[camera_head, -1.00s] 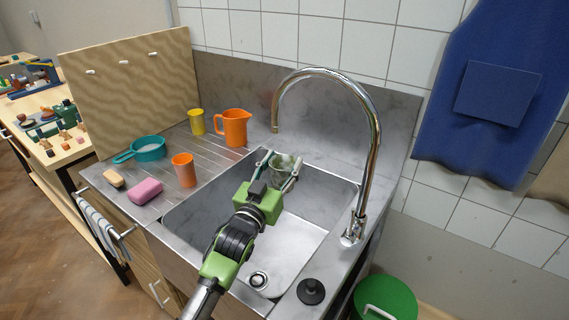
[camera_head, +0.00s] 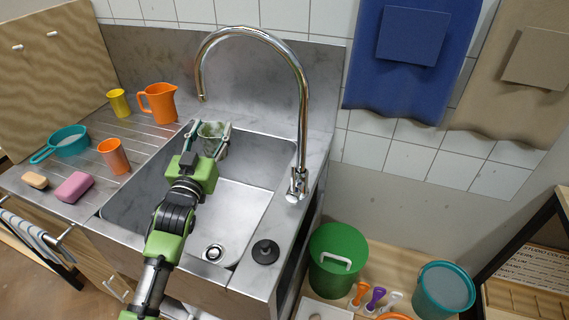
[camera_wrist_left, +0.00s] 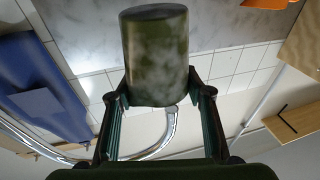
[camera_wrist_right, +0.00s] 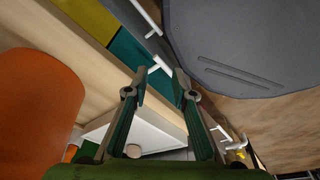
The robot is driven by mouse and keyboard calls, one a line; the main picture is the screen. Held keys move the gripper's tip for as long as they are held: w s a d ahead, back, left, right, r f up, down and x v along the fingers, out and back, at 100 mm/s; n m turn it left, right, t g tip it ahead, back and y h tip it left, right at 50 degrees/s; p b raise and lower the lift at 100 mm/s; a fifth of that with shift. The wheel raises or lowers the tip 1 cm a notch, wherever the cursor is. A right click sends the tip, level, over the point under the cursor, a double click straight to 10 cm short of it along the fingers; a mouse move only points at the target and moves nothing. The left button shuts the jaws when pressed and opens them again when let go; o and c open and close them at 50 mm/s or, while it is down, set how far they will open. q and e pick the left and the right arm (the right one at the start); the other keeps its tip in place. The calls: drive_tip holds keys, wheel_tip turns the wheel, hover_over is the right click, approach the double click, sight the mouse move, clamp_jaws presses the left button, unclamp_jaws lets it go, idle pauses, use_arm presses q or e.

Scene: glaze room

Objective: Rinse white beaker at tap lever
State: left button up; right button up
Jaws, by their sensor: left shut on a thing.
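The white beaker (camera_head: 213,138), mottled with dark green-grey, is between the fingers of my left gripper (camera_head: 208,143), over the back of the sink basin (camera_head: 240,197). In the left wrist view the beaker (camera_wrist_left: 157,55) fills the upper middle, and the left gripper (camera_wrist_left: 158,98) is shut on it. The chrome tap (camera_head: 303,95) arches above the basin, its spout end up and slightly left of the beaker. The tap lever (camera_head: 298,181) is at the tap's base, right of the basin. My right gripper (camera_wrist_right: 160,78) shows only in its wrist view, open and empty.
An orange jug (camera_head: 159,104), yellow cup (camera_head: 118,103), orange cup (camera_head: 114,157), teal pan (camera_head: 70,141) and pink sponge (camera_head: 74,187) stand on the drainboard. A black stopper (camera_head: 265,252) lies on the sink's front rim. A green bucket (camera_head: 333,262) is at lower right.

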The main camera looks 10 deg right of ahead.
drive_tip(key=w+a+r+t, duration=0.2)
drive_tip(key=w+r, duration=0.3)
drive_tip(key=w, duration=0.3)
drive_tip(key=w+a+r+t, duration=0.2)
drive_tip(key=w+r, duration=0.4)
drive_tip(key=w, duration=0.2)
drive_tip(key=m+t, duration=0.2)
drive_tip(key=t, duration=0.9)
approach(294, 172)
drive_tip(key=w, duration=1)
drive_tip(key=shift+w+a, duration=0.15)
drive_tip(key=shift+w, duration=0.2)
clamp_jaws()
